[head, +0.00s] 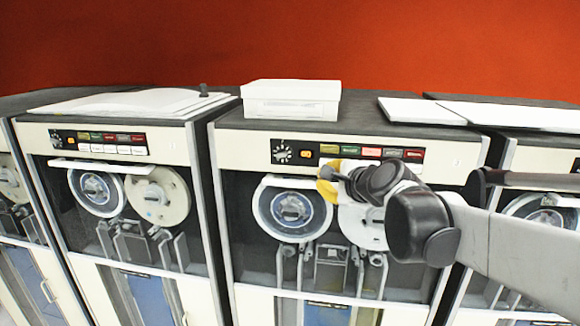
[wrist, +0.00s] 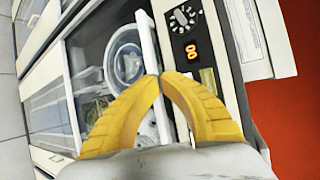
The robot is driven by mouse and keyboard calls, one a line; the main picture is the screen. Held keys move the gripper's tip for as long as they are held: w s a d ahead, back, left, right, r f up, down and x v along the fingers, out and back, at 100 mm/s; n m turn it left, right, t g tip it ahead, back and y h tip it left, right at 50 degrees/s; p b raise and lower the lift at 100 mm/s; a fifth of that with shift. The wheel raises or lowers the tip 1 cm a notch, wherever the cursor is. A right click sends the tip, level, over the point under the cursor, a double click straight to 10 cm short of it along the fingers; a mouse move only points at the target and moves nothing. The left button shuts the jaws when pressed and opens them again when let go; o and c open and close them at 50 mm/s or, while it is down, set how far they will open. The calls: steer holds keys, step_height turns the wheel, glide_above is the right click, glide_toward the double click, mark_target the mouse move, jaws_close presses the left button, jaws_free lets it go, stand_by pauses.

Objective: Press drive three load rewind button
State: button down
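The tape drive in front of me has a black control panel with a row of coloured buttons (head: 372,152), a dial (head: 282,152) and a small orange digit display (head: 306,155). The button labels are too small to read. My gripper (head: 322,180) is in front of this drive, just below the left part of the button row, and hides some of the lower buttons. In the wrist view, the yellow fingertips (wrist: 160,76) meet with nothing visible between them. They are beside the panel's digit display (wrist: 191,50) and dial (wrist: 183,18). I cannot tell whether they touch the panel.
A similar drive with its own button panel (head: 98,142) stands to the left, and another drive (head: 545,215) is partly behind my arm at right. A white box (head: 291,98) and flat white panels (head: 420,110) lie on the cabinet tops. A red wall (head: 290,40) stands behind.

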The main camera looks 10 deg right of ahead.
mark_target(324, 149)
steer(key=shift+w+d+b, duration=0.15)
steer(key=shift+w+d, duration=0.1)
steer(key=shift+w, duration=0.45)
steer(key=shift+w+d+b, duration=0.1)
steer(key=shift+w+d, duration=0.1)
steer(key=shift+w, duration=0.55)
steer(key=shift+w+d+b, duration=0.15)
steer(key=shift+w+d, duration=0.1)
steer(key=shift+w, duration=0.45)
steer(key=shift+w, duration=0.1)
steer(key=shift+w+d, duration=0.1)
steer(key=shift+w, duration=0.2)
